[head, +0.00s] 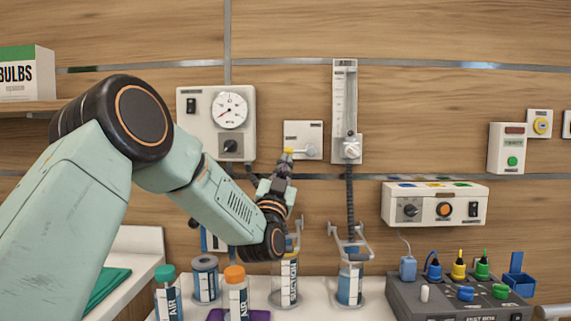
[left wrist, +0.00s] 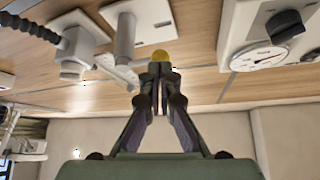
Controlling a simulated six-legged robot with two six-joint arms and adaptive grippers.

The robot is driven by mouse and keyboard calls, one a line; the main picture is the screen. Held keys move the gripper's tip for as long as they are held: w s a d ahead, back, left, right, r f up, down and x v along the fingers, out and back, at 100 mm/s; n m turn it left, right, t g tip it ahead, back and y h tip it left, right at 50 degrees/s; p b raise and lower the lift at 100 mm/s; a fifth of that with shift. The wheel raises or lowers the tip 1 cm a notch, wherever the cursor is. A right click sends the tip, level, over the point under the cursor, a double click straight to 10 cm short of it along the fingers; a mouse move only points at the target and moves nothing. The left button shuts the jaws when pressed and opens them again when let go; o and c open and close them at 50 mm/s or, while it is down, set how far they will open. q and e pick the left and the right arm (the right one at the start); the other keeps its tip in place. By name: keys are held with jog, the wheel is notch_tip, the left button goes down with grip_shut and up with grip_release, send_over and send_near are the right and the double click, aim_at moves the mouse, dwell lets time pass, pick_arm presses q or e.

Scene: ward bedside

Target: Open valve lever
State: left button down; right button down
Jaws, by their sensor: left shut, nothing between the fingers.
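The valve lever is on a white wall plate (head: 304,132). Its yellow tip (head: 289,150) points left from a pale round hub (head: 311,151) in the head view. My left gripper (head: 284,166) reaches up from below, with its fingertips at the yellow tip. In the left wrist view the yellow tip (left wrist: 161,55) shows just beyond my left fingertips (left wrist: 160,70), which are together and hold nothing. I cannot tell whether they touch it. The fingers hide part of the lever's surroundings. My right gripper is in neither view.
A gauge panel (head: 216,104) is left of the plate, and a flowmeter (head: 344,100) with a black hose is close on its right. Bottles, including an orange-capped one (head: 236,295), stand below my arm. A control box (head: 434,204) hangs at right.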

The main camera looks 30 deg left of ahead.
pick_arm(q)
jog(key=shift+w+a+r, duration=0.2)
jog(key=shift+w, duration=0.25)
jog(key=shift+d, duration=0.1)
